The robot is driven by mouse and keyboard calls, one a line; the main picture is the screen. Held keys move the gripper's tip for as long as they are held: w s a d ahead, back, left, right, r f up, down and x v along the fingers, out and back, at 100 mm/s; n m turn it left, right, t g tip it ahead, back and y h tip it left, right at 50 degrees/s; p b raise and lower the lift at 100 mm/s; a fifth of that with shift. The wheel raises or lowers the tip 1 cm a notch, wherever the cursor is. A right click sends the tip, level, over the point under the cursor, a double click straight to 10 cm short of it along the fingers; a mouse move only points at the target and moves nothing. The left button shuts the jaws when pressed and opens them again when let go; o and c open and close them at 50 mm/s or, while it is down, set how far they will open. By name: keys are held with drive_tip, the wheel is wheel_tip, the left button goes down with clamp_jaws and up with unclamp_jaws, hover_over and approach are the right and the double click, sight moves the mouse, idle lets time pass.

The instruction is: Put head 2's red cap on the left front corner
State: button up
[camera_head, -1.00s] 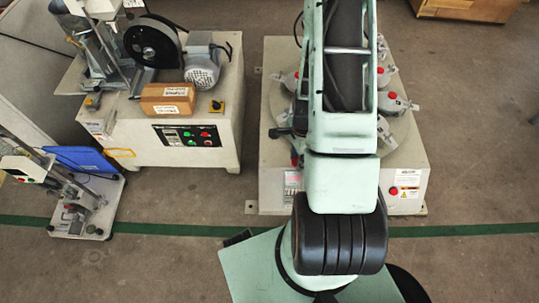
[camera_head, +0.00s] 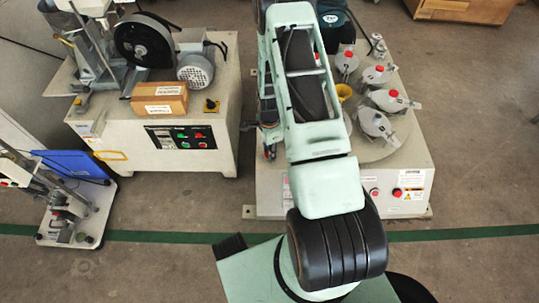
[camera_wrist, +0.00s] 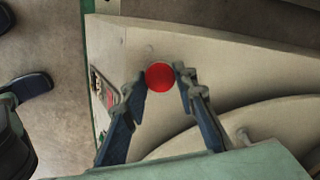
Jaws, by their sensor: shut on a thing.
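A round red cap (camera_wrist: 160,77) is held between the fingertips of my gripper (camera_wrist: 161,84) in the wrist view. My gripper is shut on it. Below it is the flat pale top of the machine housing (camera_wrist: 135,45), close to a corner by the front panel. I cannot tell whether the cap touches that top. In the head view the housing (camera_head: 275,185) carries a round turntable with several grey heads (camera_head: 377,122). The nearest head shows no red cap; others behind it do.
The turntable edge (camera_wrist: 215,118) curves close to my gripper in the wrist view. A second machine (camera_head: 200,105) with a wheel, a motor and a brown box (camera_head: 160,98) stands to the left. A small stand (camera_head: 70,215) is at far left. Open floor separates the machines.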

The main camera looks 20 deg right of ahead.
drive_tip(key=shift+f, duration=0.75)
drive_tip(key=shift+f, duration=0.15)
drive_tip(key=o, duration=0.7)
wheel_tip(320, 180, up, 12)
drive_tip(key=p, duration=0.4)
drive_tip(key=shift+r, duration=0.2)
